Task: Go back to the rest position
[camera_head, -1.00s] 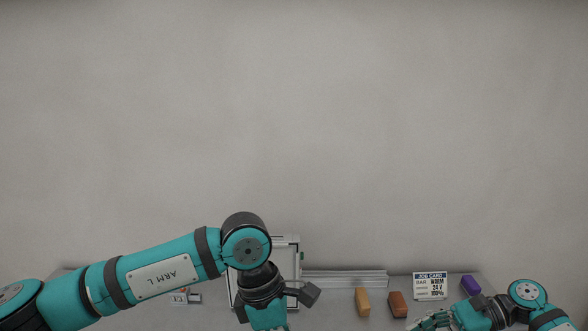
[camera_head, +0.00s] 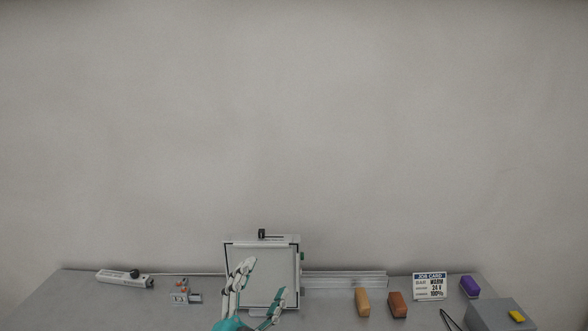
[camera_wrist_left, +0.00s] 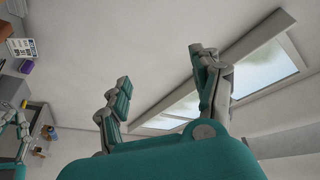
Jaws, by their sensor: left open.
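My left gripper (camera_head: 262,284) is open and empty, fingers pointing up, at the bottom centre of the head view. It overlaps the lower part of the lightbox frame (camera_head: 288,262), a pale square panel standing upright on the table; I cannot tell the gap between them. In the left wrist view the open fingers of my left gripper (camera_wrist_left: 160,85) have only ceiling and windows behind them. A teal part of my right gripper (camera_wrist_left: 20,130) seems to show at that view's left edge, cut off.
On the grey table (camera_head: 60,300) are a white bar (camera_head: 125,278), a small fixture (camera_head: 184,292), a rail (camera_head: 345,280), an orange block (camera_head: 362,303), a brown block (camera_head: 397,305), a job card (camera_head: 430,286), a purple block (camera_head: 470,287) and a grey box (camera_head: 490,313) with a yellow button.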

